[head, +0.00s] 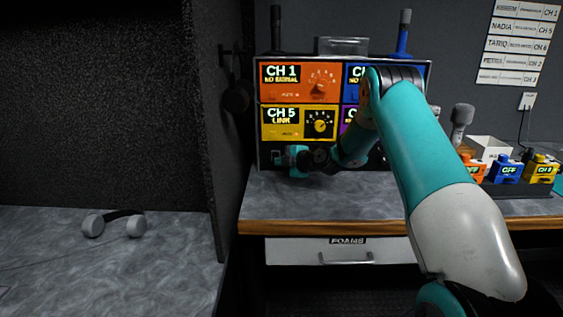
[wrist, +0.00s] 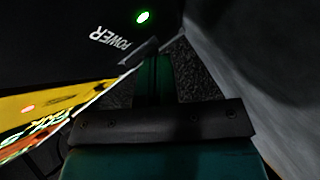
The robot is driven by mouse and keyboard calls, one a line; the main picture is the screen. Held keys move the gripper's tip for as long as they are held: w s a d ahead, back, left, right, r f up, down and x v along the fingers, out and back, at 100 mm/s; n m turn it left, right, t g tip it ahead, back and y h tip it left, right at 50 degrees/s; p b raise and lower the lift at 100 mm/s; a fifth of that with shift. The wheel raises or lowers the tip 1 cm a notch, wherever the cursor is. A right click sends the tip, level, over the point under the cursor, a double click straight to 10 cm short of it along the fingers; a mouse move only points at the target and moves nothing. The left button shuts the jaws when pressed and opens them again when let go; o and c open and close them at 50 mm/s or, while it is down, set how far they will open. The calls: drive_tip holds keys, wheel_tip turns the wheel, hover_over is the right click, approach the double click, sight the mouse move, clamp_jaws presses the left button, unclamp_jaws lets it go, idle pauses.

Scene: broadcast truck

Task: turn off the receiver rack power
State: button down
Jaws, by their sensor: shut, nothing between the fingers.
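The receiver rack (head: 343,60) stands on the grey desk with coloured channel panels. CH 1 is orange, CH 5 yellow with LINK on its display. In the wrist view a white POWER label (wrist: 110,42) sits on the rack's dark lower front, beside a lit green light (wrist: 143,17). My gripper (head: 278,158) is shut and empty at the rack's lower left front. In the wrist view my gripper (wrist: 155,52) has its fingertips close to the label and light. I cannot tell whether they touch the rack. No power switch shows clearly; my fingers may hide it.
My arm covers the right part of the rack. A microphone (head: 461,122), a white box (head: 489,150) and several coloured packs on a dark tray (head: 515,190) stand to the right. A partition (head: 215,130) rises on the left. Headphones (head: 114,222) lie on the left desk.

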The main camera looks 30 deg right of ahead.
drive_tip(key=f+b, duration=0.1)
drive_tip(key=b, duration=0.3)
drive_tip(key=shift+w+d+f+t, duration=0.1)
drive_tip(key=shift+w+d+t, duration=0.05)
drive_tip(key=shift+t, duration=0.15)
drive_tip(key=shift+r+p, duration=0.3)
drive_tip(key=shift+r, duration=0.15)
drive_tip(key=shift+f, duration=0.1)
drive_tip(key=shift+n, duration=0.3)
drive_tip(key=s+b, duration=0.1)
drive_tip(key=s+a+b, duration=0.2)
drive_tip(key=shift+s+a, duration=0.25)
drive_tip(key=shift+s, duration=0.1)
drive_tip(key=v, duration=0.3)
drive_tip(key=f+b+v, duration=0.1)
drive_tip(key=v, duration=0.2)
drive_tip(key=b+v, duration=0.1)
drive_tip(key=v, duration=0.2)
drive_tip(key=shift+s+d+f, duration=0.1)
drive_tip(key=shift+s, duration=0.45)
